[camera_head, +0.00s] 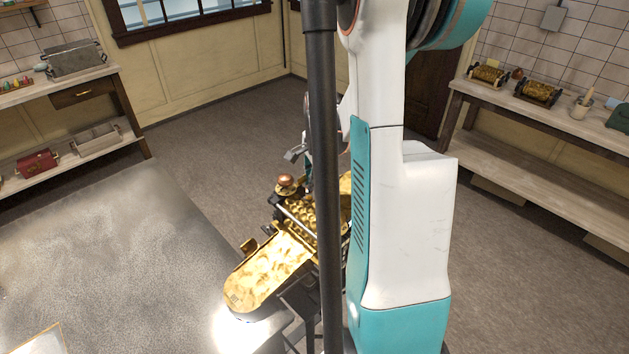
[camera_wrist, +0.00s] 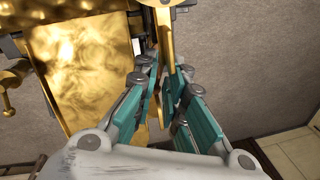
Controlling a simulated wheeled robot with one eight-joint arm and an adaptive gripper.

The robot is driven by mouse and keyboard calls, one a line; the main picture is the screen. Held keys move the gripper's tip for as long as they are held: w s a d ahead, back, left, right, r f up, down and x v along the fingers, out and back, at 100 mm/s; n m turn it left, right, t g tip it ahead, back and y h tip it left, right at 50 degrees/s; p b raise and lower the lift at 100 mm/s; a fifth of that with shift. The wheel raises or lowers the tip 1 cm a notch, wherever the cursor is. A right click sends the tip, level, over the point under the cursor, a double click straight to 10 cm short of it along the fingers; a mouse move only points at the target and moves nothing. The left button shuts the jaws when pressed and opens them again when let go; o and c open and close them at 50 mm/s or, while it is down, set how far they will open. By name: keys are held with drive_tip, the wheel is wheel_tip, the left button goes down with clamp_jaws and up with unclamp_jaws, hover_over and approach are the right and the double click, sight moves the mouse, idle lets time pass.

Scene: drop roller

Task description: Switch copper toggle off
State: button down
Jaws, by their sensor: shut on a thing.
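The drop roller (camera_head: 270,268) is a gold-coloured machine with a rounded bed and a bumpy roller part, in the middle of the head view. A copper-brown knob (camera_head: 286,182) sits on its far side. In the wrist view, the toggle (camera_wrist: 163,28) shows as a narrow gold-coloured lever with a round end at the top edge. My gripper (camera_wrist: 166,72) is shut on this lever, its teal fingers on either side. The lever's lower part is partly hidden between the fingers.
The gold machine body (camera_wrist: 90,65) is left of my gripper in the wrist view, with a small gold crank (camera_wrist: 10,92). A table (camera_head: 130,240) is at left in the head view. Shelves with boxes (camera_head: 75,58) and a bench (camera_head: 540,125) line the walls. Open floor lies between.

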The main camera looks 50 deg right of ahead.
drive_tip(key=shift+w+d+n+b, duration=0.15)
drive_tip(key=shift+n+b, duration=0.2)
drive_tip(key=shift+n, duration=1.05)
drive_tip(key=c, duration=1.7)
unclamp_jaws()
drive_tip(key=shift+o, duration=0.2)
wheel_tip(320, 180, up, 12)
drive_tip(key=s, duration=0.1)
drive_tip(key=shift+s+a, duration=0.2)
drive_tip(key=shift+s, duration=0.2)
drive_tip(key=shift+f, duration=0.1)
